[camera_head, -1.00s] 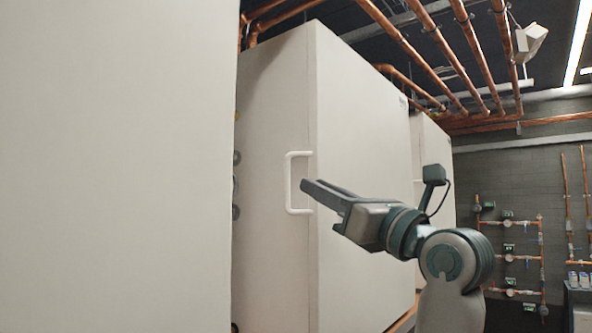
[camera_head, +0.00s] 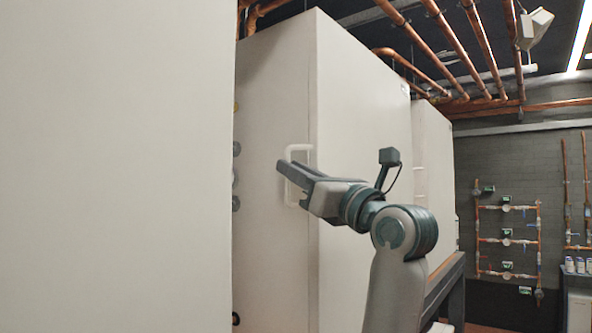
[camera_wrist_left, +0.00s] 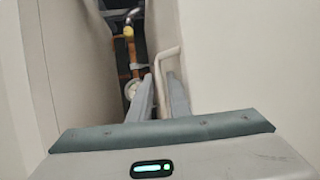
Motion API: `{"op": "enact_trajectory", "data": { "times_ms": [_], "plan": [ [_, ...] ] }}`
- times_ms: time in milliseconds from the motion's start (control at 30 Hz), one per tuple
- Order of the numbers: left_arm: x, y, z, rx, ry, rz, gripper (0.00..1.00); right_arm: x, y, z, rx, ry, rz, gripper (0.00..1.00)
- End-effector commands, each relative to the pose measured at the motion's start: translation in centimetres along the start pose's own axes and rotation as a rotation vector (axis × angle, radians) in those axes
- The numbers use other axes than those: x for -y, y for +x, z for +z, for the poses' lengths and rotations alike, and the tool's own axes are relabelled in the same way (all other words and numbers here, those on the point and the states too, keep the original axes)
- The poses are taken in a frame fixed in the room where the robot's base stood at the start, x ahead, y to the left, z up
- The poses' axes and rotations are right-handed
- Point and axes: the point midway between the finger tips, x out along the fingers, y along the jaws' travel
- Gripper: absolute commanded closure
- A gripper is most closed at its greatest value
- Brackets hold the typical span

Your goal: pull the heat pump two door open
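The left gripper is open at the handle. In the left wrist view its two fingers (camera_wrist_left: 160,92) stand apart, and the upright bar of the handle (camera_wrist_left: 156,66) shows between them. I cannot tell whether either finger touches it. My right gripper is not in view.
A large pale panel (camera_head: 115,165) fills the left of the head view, close to the door. Copper pipes (camera_head: 455,45) run overhead. Another pale cabinet (camera_head: 433,170) stands behind. Pipework (camera_head: 508,240) hangs on the far wall at right.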

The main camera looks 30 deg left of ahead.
Motion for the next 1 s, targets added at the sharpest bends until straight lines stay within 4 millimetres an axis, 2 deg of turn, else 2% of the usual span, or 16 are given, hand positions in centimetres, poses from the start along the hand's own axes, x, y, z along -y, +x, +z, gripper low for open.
{"op": "enact_trajectory", "data": {
  "times_ms": [67,100,133,1000],
  "plan": [
    [0.0,-0.01,0.0,0.0,0.0,0.0,0.86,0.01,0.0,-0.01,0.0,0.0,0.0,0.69],
    [0.0,-0.02,0.0,0.0,0.0,0.0,0.95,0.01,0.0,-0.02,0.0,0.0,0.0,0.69],
    [0.01,-0.02,0.0,0.0,0.0,0.0,1.0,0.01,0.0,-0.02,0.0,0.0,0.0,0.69],
    [0.02,-0.04,0.01,0.0,0.0,-0.001,1.0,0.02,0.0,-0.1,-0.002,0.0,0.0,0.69]
  ]
}}
